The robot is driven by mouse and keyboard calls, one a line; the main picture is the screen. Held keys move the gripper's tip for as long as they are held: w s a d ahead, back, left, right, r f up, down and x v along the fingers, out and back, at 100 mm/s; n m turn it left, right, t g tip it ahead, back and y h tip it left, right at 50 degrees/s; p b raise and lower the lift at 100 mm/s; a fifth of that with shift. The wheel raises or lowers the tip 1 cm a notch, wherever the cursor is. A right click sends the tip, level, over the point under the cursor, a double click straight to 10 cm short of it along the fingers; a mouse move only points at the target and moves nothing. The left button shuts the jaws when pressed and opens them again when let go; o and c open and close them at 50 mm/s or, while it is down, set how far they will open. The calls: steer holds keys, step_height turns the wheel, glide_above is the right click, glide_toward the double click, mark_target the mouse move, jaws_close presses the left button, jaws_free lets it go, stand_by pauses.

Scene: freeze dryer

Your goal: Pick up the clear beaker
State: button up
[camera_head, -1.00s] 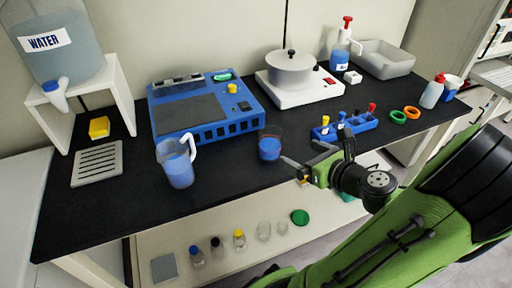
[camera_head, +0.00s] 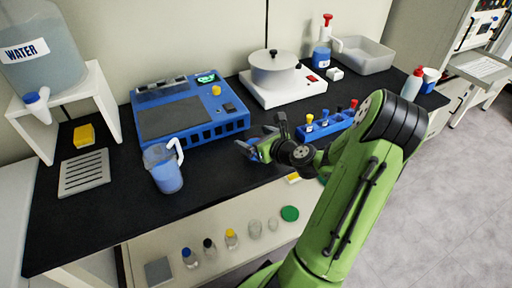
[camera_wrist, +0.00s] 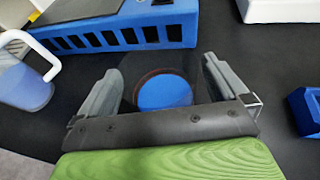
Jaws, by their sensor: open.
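The clear beaker (camera_wrist: 165,92) holds blue liquid and has a dark reddish rim line. In the wrist view it shows between the two grey fingers of my gripper (camera_wrist: 160,80), with a visible gap on each side. In the head view my gripper (camera_head: 261,140) is low over the black bench in front of the blue machine, its fingers spread. There it hides most of the beaker; only a bit of blue shows by the fingers. I cannot tell the exact height of the fingers along the beaker.
A handled pitcher (camera_head: 166,171) with blue liquid stands to the left. The blue machine (camera_head: 190,112) is just behind. A blue rack (camera_head: 326,127) with coloured-top items is to the right, and a white hot plate (camera_head: 284,88) with a pot behind.

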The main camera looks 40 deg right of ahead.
steer(key=c, duration=1.2)
steer(key=shift+o, duration=0.2)
steer(key=shift+r, duration=0.15)
